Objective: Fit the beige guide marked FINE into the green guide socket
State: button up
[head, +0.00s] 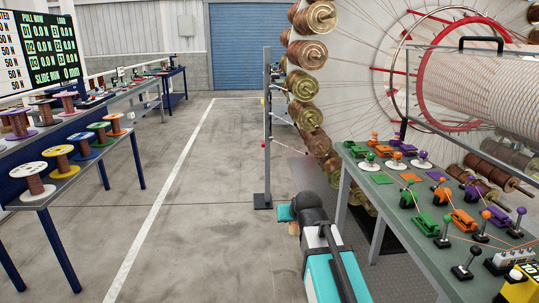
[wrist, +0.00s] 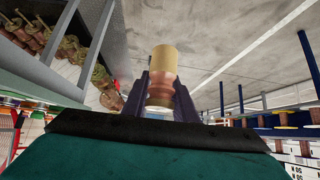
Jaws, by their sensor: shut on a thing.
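My gripper (wrist: 162,90) is shut on a beige cylindrical piece (wrist: 164,60) with a copper-brown lower part, held between the two dark fingers in the wrist view. I take it for the beige guide; no FINE mark can be read. In the head view my gripper (head: 286,214) is left of the workbench, over the floor, with a small bit of the beige guide (head: 294,229) showing below it. I cannot tell which green part is the guide socket.
The workbench (head: 407,222) at right holds orange, purple and green fittings and several ball-topped levers. A thin post (head: 267,130) stands on the floor beyond my arm. A large spool carousel (head: 390,60) is behind. Open floor (head: 215,200) lies left, toward tables with spools (head: 60,158).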

aim_at(396, 208)
jog(key=u, duration=0.15)
jog(key=i, duration=1.3)
jog(key=u, duration=0.25)
jog(key=i, duration=2)
jog(key=u, duration=0.05)
